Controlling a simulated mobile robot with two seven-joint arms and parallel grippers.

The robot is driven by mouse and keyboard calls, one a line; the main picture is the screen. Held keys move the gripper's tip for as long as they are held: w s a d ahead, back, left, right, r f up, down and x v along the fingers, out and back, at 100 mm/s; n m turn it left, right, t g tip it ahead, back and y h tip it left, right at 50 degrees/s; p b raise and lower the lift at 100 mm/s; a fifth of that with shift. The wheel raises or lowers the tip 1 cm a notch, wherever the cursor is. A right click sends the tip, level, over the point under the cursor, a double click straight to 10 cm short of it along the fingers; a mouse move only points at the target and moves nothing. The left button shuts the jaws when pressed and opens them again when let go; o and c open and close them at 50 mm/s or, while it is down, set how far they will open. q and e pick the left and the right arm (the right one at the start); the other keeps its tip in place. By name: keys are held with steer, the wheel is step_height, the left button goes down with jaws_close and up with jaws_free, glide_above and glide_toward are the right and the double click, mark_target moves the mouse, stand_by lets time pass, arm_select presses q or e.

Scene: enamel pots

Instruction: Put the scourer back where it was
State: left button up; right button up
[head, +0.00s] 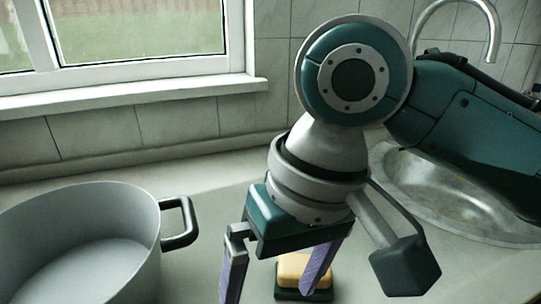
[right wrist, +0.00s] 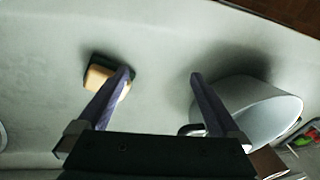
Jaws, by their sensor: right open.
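The scourer (head: 291,268), a pale yellow block with a dark green layer, lies on the grey counter. It also shows in the right wrist view (right wrist: 98,77), left of centre. My right gripper (head: 272,280) points down, open and empty, with its purple fingers spread wide. In the right wrist view the fingers (right wrist: 161,77) are apart, and the left one overlaps the scourer's right side. The scourer is under or beside that finger, not centred between the two; I cannot tell if they touch. My left gripper is out of view.
A grey pot (head: 85,235) with a dark handle (head: 180,225) stands left of the gripper; in the right wrist view the pot (right wrist: 262,105) is close to the right finger. A sink (head: 425,190) lies at the right, behind my arm. Counter between pot and window wall is clear.

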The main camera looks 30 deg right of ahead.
steer(key=s, duration=0.1)
steer(key=s+a+f+n, duration=0.1)
steer(key=s, duration=0.1)
steer(key=s+a+f+n+t, duration=0.1)
steer(key=shift+s+y, duration=0.3)
steer(key=shift+y, duration=0.1)
steer(key=s+d+f+n+t+h, duration=0.1)
steer(key=s+d+h, duration=0.1)
steer(key=s+d, duration=0.5)
steer(key=shift+h, duration=0.3)
